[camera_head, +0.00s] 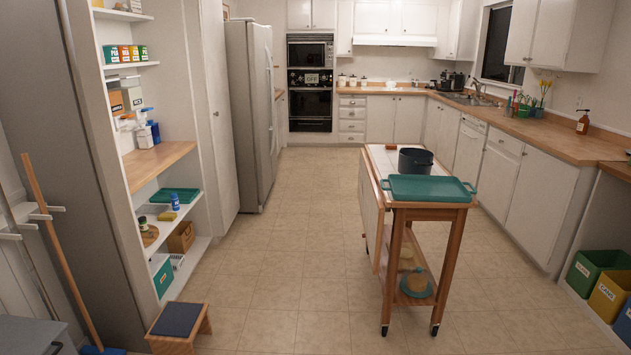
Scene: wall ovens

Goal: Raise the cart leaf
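The wooden kitchen cart (397,235) stands on the tiled floor right of centre. It has a pale tiled top (381,160) and a lower shelf. A leaf (372,205) with a wood edge hangs down along the cart's left side. A green tray (428,188) with handles lies across the near end of the top. A dark blue pot (415,160) stands just behind it. A small reddish-brown object (391,147) is at the far end. The lower shelf bears a covered dish (416,283). Neither of my grippers is in view.
Open floor (290,230) lies left of the cart. A step stool (180,325) stands at front left, near shelves and a fridge (250,110). Counters with cabinets (515,185) run along the right. Bins (597,275) stand at lower right. Wall ovens (311,85) are at the back.

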